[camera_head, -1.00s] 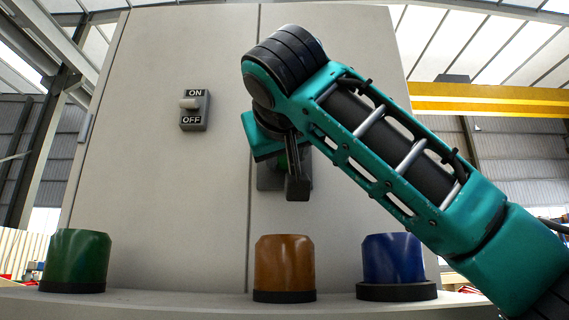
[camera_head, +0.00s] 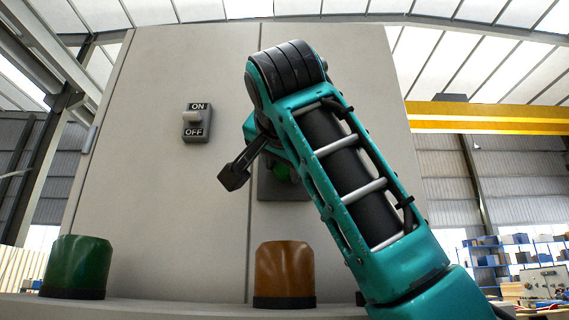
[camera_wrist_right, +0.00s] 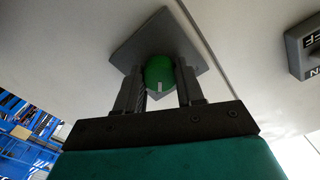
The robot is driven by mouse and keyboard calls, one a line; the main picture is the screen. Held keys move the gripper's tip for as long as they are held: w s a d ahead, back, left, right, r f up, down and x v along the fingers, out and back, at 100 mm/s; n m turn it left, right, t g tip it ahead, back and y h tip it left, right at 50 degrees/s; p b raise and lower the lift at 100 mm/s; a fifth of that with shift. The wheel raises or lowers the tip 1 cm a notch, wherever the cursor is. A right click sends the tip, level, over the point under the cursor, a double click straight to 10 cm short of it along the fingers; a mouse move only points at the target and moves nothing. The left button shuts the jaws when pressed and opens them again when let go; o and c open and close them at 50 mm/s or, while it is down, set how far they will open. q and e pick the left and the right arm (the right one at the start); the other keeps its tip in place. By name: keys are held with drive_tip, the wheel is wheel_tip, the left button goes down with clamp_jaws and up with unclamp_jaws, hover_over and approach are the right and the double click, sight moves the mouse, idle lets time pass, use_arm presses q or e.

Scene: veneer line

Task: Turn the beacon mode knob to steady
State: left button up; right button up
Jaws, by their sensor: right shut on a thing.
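The green knob (camera_wrist_right: 160,72) sits on a square grey plate (camera_wrist_right: 150,42) fixed to the light cabinet. A small white mark shows on its edge in the right wrist view. My right gripper (camera_wrist_right: 159,88) is shut on the knob, one finger on each side. The plate appears turned as a diamond relative to the fingers. In the head view the knob (camera_head: 282,171) is partly hidden behind my right arm and gripper, above the orange beacon. No mode labels are readable. My left gripper is not in view.
An ON/OFF switch (camera_head: 196,122) is on the cabinet (camera_head: 165,200) left of the knob. A green beacon (camera_head: 77,266) and an orange beacon (camera_head: 284,272) stand on the ledge below. Shelves (camera_head: 500,255) are far right. The cabinet face between switch and beacons is clear.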

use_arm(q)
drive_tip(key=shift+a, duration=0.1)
use_arm(e)
drive_tip(key=shift+m, duration=0.6)
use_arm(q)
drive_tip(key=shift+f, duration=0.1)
use_arm(e)
drive_tip(key=o, duration=1)
drive_tip(key=shift+o, duration=0.2)
